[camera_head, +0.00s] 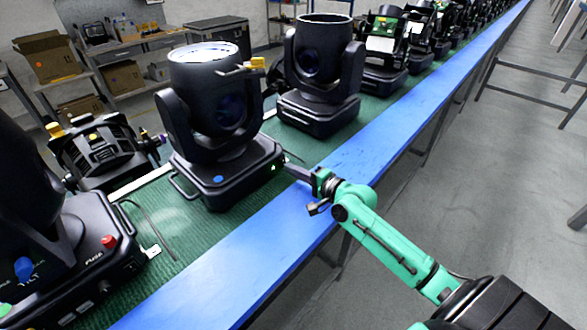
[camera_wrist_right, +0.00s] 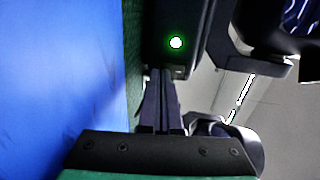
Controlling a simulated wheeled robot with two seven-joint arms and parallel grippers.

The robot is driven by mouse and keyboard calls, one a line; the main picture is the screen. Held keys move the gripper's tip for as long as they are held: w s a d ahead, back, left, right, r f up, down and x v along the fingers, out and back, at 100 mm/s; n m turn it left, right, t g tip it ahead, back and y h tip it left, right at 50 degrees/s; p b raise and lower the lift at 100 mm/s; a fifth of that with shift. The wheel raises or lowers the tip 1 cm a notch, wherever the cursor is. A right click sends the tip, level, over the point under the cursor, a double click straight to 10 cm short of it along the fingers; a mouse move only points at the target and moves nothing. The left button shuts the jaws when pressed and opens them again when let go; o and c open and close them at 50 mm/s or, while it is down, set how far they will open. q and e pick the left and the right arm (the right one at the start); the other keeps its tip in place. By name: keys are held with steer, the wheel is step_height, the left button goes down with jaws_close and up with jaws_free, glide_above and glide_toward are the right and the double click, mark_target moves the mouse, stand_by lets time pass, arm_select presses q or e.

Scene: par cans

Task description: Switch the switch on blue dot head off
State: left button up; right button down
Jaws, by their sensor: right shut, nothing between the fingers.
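The blue dot head (camera_head: 222,120) is a black moving-head light on the green belt in the middle of the head view. A blue dot (camera_head: 218,179) marks its base. A small light (camera_head: 273,167) shows on the base's right end; in the right wrist view it is a lit green-white spot (camera_wrist_right: 176,43). My right gripper (camera_head: 290,168) is shut and empty, its tips at that end of the base. In the right wrist view its fingers (camera_wrist_right: 161,75) point at the panel just below the lit spot; I cannot tell whether they touch. The switch itself is not clearly visible. My left gripper is not in view.
Another black head (camera_head: 318,60) stands behind, and a base with a red button (camera_head: 108,241) stands at front left. A blue rail (camera_head: 290,215) runs along the belt's right side. The grey floor (camera_head: 480,180) to the right is mostly free.

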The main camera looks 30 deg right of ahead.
steer(key=f+b, duration=0.1)
steer(key=b, duration=0.1)
steer(key=shift+w+b, duration=0.15)
steer(key=shift+b, duration=0.15)
steer(key=shift+r, duration=0.45)
steer(key=shift+p, duration=0.3)
